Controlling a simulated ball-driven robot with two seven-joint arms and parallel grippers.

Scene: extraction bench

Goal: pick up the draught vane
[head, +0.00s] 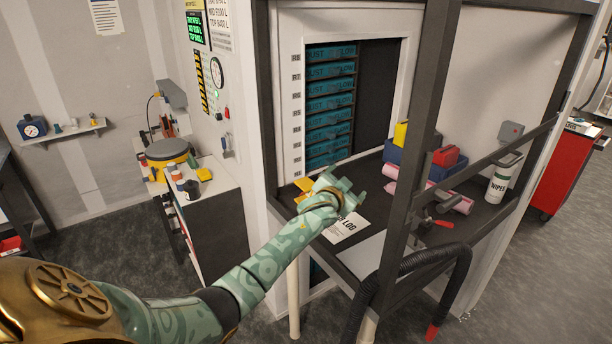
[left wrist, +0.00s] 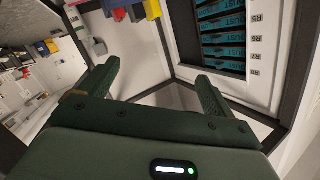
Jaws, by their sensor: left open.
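I cannot make out with certainty which object is the draught vane. A small yellow item (head: 303,187) lies on the dark bench (head: 372,176) beside my left wrist, partly hidden by it; I cannot tell what it is. My left gripper (head: 350,188) is over the front of the bench, above a white log sheet (head: 347,229). In the left wrist view the left gripper (left wrist: 155,85) has its two fingers wide apart with nothing between them. My right gripper is in neither view.
A rack of teal labelled boxes (head: 330,105) stands behind the bench. Blue bins (head: 405,160), pink rolls (head: 430,193) and a wipes tub (head: 502,180) are to the right. A dark frame post (head: 415,130) and black hose (head: 420,258) stand in front.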

